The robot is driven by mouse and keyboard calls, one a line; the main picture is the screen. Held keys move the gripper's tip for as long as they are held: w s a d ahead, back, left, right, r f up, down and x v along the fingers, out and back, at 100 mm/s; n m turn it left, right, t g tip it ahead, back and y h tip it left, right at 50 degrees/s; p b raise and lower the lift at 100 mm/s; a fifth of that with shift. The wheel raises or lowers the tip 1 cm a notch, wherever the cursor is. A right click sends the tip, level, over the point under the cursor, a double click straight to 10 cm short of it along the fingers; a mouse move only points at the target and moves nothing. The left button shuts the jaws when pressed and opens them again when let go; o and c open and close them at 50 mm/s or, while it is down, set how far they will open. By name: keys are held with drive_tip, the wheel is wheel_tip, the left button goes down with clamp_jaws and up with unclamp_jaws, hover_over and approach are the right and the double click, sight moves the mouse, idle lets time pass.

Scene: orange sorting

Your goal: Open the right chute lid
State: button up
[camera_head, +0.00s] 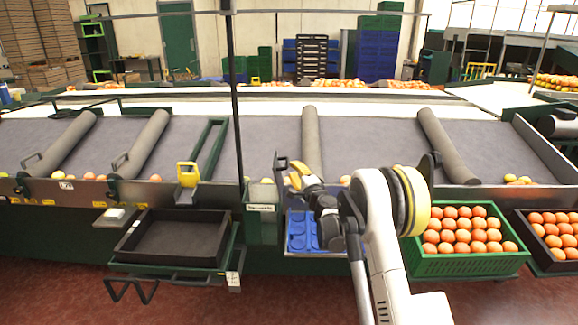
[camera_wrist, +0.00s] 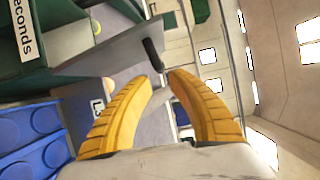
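My gripper (camera_head: 297,177) is in front of the chute edge, right of the post with the white label, in the head view. In the wrist view its two yellow fingers (camera_wrist: 160,78) are apart with nothing held between them. A black bar handle (camera_wrist: 152,54) stands up from a grey panel (camera_wrist: 125,80), just beyond the fingertips and in line with the gap. I cannot tell whether a finger touches it. A dark upright handle (camera_head: 281,167) shows just left of my gripper in the head view. My gripper and arm hide part of this chute front.
Blue trays (camera_head: 301,232) lie below my gripper. A green crate of oranges (camera_head: 463,264) stands right of my arm, and a black tray (camera_head: 172,243) is at the left. A thin dark pole (camera_head: 236,110) rises left of the gripper. A grey roller (camera_head: 312,140) lies behind it.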

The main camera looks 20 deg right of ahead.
drive_tip(key=s, duration=0.5)
drive_tip(key=shift+s+d+f, duration=0.15)
drive_tip(key=shift+s+d, duration=0.1)
drive_tip(key=shift+s, duration=0.1)
